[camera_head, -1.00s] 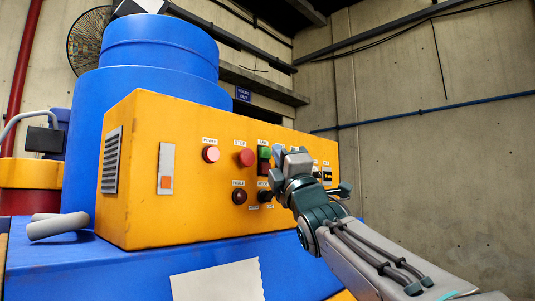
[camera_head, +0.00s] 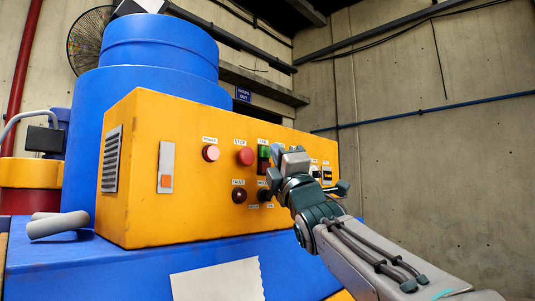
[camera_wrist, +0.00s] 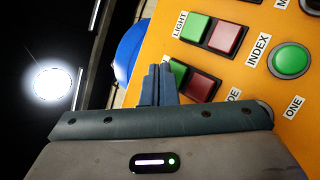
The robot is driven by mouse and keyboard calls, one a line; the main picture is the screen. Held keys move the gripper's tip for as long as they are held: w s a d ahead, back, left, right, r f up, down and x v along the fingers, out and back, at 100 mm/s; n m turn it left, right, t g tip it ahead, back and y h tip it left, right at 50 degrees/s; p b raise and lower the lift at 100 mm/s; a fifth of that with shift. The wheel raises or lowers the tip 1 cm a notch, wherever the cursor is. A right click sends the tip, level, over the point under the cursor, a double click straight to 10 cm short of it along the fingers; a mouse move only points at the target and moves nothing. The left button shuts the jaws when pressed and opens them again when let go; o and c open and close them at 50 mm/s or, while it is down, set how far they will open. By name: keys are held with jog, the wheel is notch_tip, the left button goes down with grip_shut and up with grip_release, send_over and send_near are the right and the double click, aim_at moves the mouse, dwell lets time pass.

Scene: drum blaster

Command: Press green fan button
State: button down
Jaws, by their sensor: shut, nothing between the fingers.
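The green fan button (camera_head: 263,152) sits above a red button (camera_head: 263,167) on the orange control panel, under a label that seems to read FAN. In the wrist view, the green button of the pair beside my fingers (camera_wrist: 178,72) is partly hidden by them; its red partner (camera_wrist: 202,86) is clear. The label of this pair is hidden there. My gripper (camera_head: 275,157) is shut and empty, just right of the fan pair in the head view. The shut fingertips (camera_wrist: 159,70) show close to the green button; I cannot tell whether they touch it.
Another green and red pair (camera_wrist: 210,34), labelled LIGHT, and a round green button (camera_wrist: 291,60) by INDEX are near. Red STOP (camera_head: 245,157) and a pinkish button (camera_head: 211,154) lie left of the fan pair. The blue base (camera_head: 130,270) lies below the panel.

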jog(key=shift+w+a, duration=0.1)
jog(key=shift+w, duration=0.05)
jog(key=shift+w+a, duration=0.25)
jog(key=shift+a, duration=0.15)
dwell(0.9)
jog(key=shift+d, duration=0.1)
jog(key=shift+s+d+b, duration=0.55)
jog(key=shift+d, duration=0.05)
jog(key=s+d, duration=0.1)
jog(key=d, duration=0.1)
jog(key=s+d+b, duration=0.1)
jog(key=s+d, duration=0.1)
dwell(0.5)
jog(key=shift+f, duration=0.1)
dwell(0.6)
